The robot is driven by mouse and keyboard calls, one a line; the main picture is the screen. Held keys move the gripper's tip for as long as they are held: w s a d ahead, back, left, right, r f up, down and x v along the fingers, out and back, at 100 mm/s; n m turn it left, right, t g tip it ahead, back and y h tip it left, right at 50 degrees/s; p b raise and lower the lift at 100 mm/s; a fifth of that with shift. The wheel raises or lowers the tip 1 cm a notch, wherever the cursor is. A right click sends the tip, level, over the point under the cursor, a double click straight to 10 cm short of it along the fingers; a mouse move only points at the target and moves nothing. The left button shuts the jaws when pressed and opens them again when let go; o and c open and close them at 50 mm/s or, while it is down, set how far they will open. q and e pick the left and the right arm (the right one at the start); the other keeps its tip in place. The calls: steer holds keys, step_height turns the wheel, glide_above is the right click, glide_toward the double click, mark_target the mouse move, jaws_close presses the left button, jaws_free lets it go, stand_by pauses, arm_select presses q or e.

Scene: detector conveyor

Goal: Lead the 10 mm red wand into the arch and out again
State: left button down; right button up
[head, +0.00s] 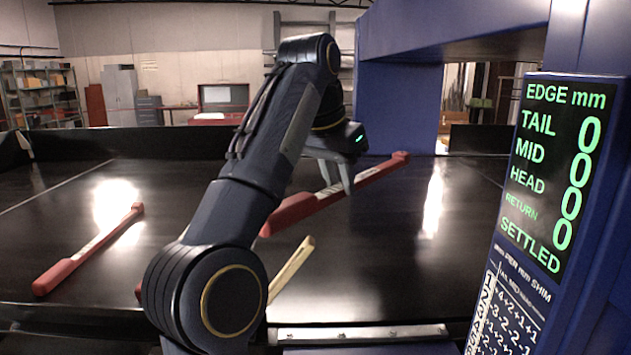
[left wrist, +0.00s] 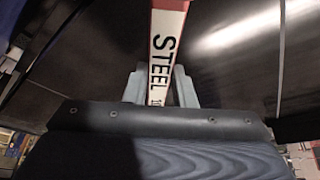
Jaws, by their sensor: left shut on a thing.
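My left gripper (head: 338,178) is shut on a wand (head: 371,177) with red ends and a pale label section. In the left wrist view the label (left wrist: 162,62) reads "STEEL 1", its last part cut off between the fingers (left wrist: 160,88). The wand slants over the black belt, its far red end toward the arch; I cannot tell whether it touches the belt. The blue arch (head: 399,108) stands at the back right, its opening partly visible. My right gripper is out of view.
Another red-ended wand (head: 62,274) lies on the belt (head: 180,190) at left. A pale yellow stick (head: 291,268) lies near the front, partly behind my arm. A display post (head: 550,180) at right reads TAIL, MID, HEAD, RETURN 0 and SETTLED. The belt right of the held wand is clear.

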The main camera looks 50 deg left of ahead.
arm_select(q)
steer(key=w+d+p, duration=0.4)
steer(key=w+d, duration=1)
steer(key=w, duration=0.2)
steer(key=s+a, duration=2.6)
steer(key=s, duration=0.4)
steer(key=shift+s, duration=0.15)
stand_by(0.5)
